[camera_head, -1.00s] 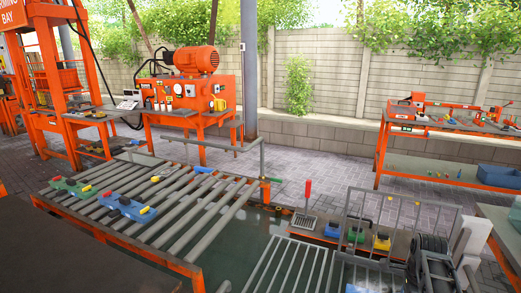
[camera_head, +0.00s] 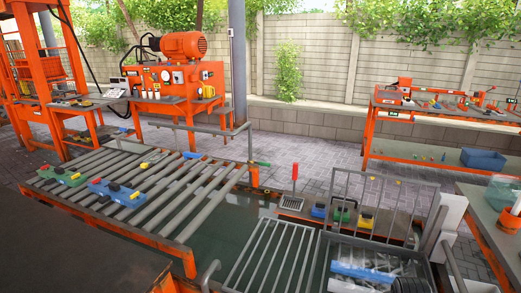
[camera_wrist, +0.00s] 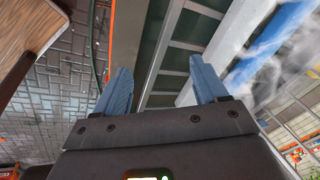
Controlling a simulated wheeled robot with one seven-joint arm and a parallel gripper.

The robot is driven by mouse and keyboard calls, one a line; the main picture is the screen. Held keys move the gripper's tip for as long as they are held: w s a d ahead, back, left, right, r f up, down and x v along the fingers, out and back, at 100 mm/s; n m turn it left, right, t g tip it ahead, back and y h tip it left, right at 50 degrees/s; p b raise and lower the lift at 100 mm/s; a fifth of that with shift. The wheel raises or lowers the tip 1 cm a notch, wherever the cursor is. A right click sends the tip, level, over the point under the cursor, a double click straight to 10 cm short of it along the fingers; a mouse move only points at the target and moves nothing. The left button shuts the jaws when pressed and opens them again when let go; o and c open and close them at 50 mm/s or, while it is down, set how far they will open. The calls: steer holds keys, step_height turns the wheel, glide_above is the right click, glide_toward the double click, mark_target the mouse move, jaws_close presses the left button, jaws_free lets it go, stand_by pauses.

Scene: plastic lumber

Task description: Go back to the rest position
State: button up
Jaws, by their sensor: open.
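My gripper (camera_wrist: 160,92) shows in the wrist view with its two blue-grey fingers spread apart. It is open, and nothing sits between the fingers. Beyond the fingers the wrist view shows a dark green surface crossed by pale bars, and a blue bar (camera_wrist: 270,42) in a whitish area at the upper right. In the head view I do not see my gripper.
A roller table (camera_head: 178,220) holds a green block (camera_head: 64,177) and a blue block (camera_head: 115,192). A grated tank (camera_head: 270,255) and a bin with a blue bar (camera_head: 362,272) stand in front. An orange workbench (camera_head: 425,150) is at the right.

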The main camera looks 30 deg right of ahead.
steer(key=s+a+r+n+t, duration=0.3)
steer(key=s+a+n, duration=0.3)
steer(key=a, duration=0.3)
steer(key=s+a+r+n+t, duration=0.2)
steer(key=s+a+n+t, duration=0.2)
steer(key=s+a+n, duration=0.4)
steer(key=s+a+r+n+t+y, duration=0.1)
steer(key=s+a+r+n+t, duration=0.1)
steer(key=a+r, duration=0.3)
steer(key=s+a+r+n+t+y, duration=0.1)
steer(key=s+a+r+n+t, duration=0.1)
steer(key=r, duration=0.9)
steer(key=s+a+r+n+t+y+b, duration=0.1)
steer(key=s+a+r+n+t, duration=0.1)
steer(key=s+a+r+n, duration=0.2)
steer(key=a+r, duration=0.3)
steer(key=r, duration=0.1)
steer(key=shift+s+a+r, duration=0.15)
steer(key=shift+a+r, duration=0.05)
steer(key=shift+a, duration=0.15)
